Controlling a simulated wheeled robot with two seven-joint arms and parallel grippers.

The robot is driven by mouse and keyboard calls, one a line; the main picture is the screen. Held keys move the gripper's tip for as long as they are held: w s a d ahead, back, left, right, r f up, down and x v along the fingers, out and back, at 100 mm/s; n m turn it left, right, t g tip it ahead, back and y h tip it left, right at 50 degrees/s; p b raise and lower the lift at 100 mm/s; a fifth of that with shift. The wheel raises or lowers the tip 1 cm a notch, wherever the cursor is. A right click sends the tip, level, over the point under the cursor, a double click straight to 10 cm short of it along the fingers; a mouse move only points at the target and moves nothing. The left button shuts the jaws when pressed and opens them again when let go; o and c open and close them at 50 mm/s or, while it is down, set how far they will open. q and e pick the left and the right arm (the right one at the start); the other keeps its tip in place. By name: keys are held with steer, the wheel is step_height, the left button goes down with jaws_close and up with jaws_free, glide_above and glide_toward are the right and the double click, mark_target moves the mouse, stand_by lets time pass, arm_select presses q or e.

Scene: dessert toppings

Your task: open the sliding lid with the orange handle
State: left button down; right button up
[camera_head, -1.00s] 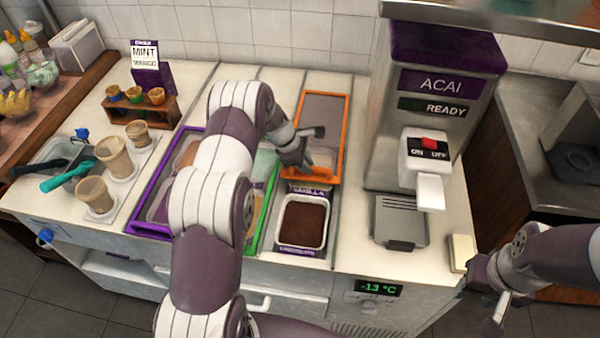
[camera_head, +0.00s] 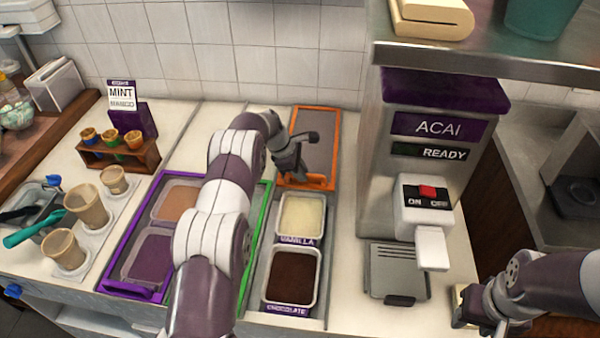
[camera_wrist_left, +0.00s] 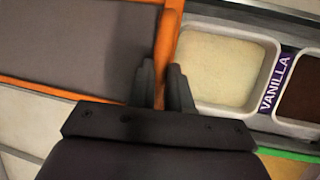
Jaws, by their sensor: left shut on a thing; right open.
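The sliding lid (camera_head: 317,139) is a grey panel with an orange frame and an orange handle (camera_head: 309,182) at its near end. It lies at the back of its lane, with the vanilla tub (camera_head: 302,217) and the chocolate tub (camera_head: 292,276) uncovered in front of it. My left gripper (camera_head: 292,172) is at the handle. In the left wrist view its fingers (camera_wrist_left: 162,90) are shut on the orange handle (camera_wrist_left: 167,50), beside the vanilla tub. My right gripper (camera_head: 477,318) is at the lower right, away from the lid; its fingers are hard to make out.
The acai machine (camera_head: 433,140) stands to the right of the lid. A purple-framed lid (camera_head: 116,284) and a green-framed lid (camera_head: 254,240) lie to the left, partly behind my left arm. Cups (camera_head: 86,205) stand further left.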

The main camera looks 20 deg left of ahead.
arm_select(q)
steer(key=shift+r, duration=0.1)
steer(key=c, duration=1.1)
jaws_free()
steer(key=p+v, duration=0.3)
steer(key=v, duration=0.9)
steer(key=shift+s+a+r, duration=0.1)
steer(key=shift+s+r, duration=0.05)
steer(key=shift+r, duration=0.15)
